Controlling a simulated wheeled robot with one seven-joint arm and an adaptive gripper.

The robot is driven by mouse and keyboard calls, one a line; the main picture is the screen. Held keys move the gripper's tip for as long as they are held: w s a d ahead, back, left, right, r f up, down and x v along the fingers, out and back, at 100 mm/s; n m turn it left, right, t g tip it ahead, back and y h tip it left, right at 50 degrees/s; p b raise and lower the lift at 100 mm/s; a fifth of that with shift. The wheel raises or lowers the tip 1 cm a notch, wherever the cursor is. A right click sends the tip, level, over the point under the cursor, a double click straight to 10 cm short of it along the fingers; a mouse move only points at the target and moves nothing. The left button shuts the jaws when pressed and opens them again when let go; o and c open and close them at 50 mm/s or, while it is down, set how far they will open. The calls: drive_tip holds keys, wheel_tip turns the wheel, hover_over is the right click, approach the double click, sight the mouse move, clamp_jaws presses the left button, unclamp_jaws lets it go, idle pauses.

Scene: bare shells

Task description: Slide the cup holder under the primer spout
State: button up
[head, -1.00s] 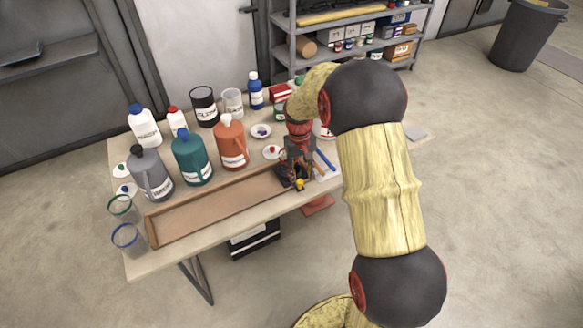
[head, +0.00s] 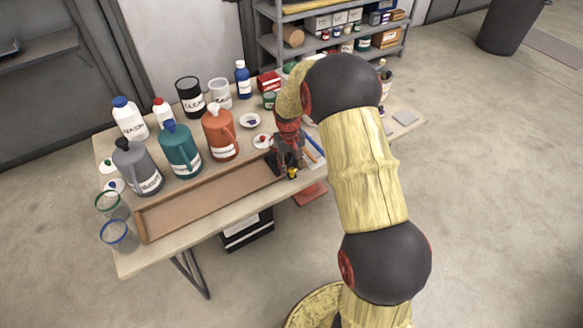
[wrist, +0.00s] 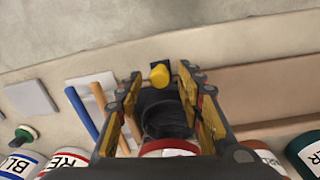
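The black cup holder (head: 275,168) with a yellow knob (head: 292,174) sits at the right end of a long wooden trough (head: 205,205). My gripper (head: 287,155) is down over it. In the wrist view the dark holder (wrist: 165,112) is between the two fingers of my gripper (wrist: 160,88), with its yellow knob (wrist: 160,75) just past the fingertips. The fingers look close to its sides; I cannot tell if they press on it. A grey jug (head: 138,168), a teal jug (head: 180,150) and an orange jug (head: 219,137) stand behind the trough. Their labels are too small to read surely.
Two clear cups, green-rimmed (head: 110,206) and blue-rimmed (head: 118,238), stand by the trough's left end. Bottles and cans stand behind the jugs. A blue stick (wrist: 82,112) and an orange stick (wrist: 103,102) lie beside my gripper. The trough is clear left of the holder.

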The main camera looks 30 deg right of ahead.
drive_tip(key=shift+c, duration=0.5)
drive_tip(key=c, duration=0.8)
clamp_jaws()
